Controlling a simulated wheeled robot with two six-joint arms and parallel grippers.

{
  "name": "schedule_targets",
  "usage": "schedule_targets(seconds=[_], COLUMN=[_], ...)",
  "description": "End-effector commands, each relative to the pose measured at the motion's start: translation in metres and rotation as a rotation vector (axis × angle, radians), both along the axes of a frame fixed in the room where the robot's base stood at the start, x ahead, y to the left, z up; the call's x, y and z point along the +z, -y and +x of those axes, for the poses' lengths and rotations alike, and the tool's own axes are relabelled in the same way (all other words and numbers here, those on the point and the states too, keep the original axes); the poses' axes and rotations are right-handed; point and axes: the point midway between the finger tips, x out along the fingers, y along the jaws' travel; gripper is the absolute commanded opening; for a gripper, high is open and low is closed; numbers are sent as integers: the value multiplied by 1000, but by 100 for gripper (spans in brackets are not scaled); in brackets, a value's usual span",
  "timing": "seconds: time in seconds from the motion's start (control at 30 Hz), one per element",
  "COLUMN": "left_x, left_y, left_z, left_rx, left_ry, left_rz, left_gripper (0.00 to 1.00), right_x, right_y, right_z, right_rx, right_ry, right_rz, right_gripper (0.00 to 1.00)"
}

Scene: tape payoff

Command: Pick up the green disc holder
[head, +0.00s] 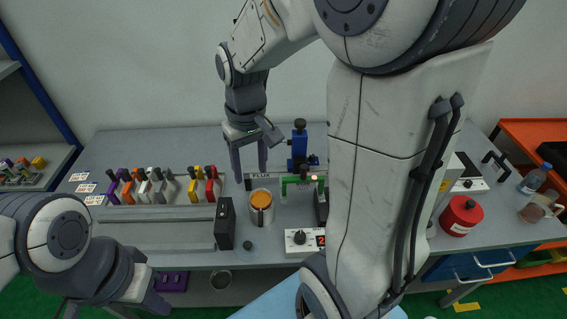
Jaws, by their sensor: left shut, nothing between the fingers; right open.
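The green disc holder (300,181) appears to be the green piece with upright posts at the middle of the bench, in front of a blue stand. My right gripper (250,172) points down, open and empty, just left of the green piece and apart from it. My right arm crosses the view in front of the bench and hides what lies right of the green piece. My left gripper (153,303) is shut and empty at the lower left, below the bench's front edge and far from the green piece; its fingers show only in part.
A metal cup with orange contents (261,207), a black block (225,223) and a white numbered box (302,241) stand near the green piece. A red canister (461,216) stands right.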

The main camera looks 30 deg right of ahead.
Motion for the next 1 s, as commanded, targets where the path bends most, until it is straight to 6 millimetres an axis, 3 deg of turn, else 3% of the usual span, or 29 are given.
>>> schedule_targets(seconds=[0.03,0.1,0.2,0.3,0.47,0.63,1.0], left_x=[2,3,4,5,7,11,25], left_y=[0,0,0,0,0,0,0], left_z=[0,0,0,0,0,0,0], left_rx=[0,0,0,0,1,1,1], left_ry=[0,0,0,0,0,0,0], left_rz=[0,0,0,0,0,0,0], left_gripper=[0,0,0,0,0,0,0], right_x=[0,0,-1,-2,-14,-40,-77], right_y=[34,70,112,139,154,153,155], right_z=[8,14,14,12,8,8,5], right_rx=[-90,-180,-277,-337,-372,-371,-370], right_ry=[-8,-14,-20,-24,-31,-31,-34], right_rz=[-5,-9,-14,-18,-18,-18,-17], right_gripper=[57,57,57,57,57,57,57])
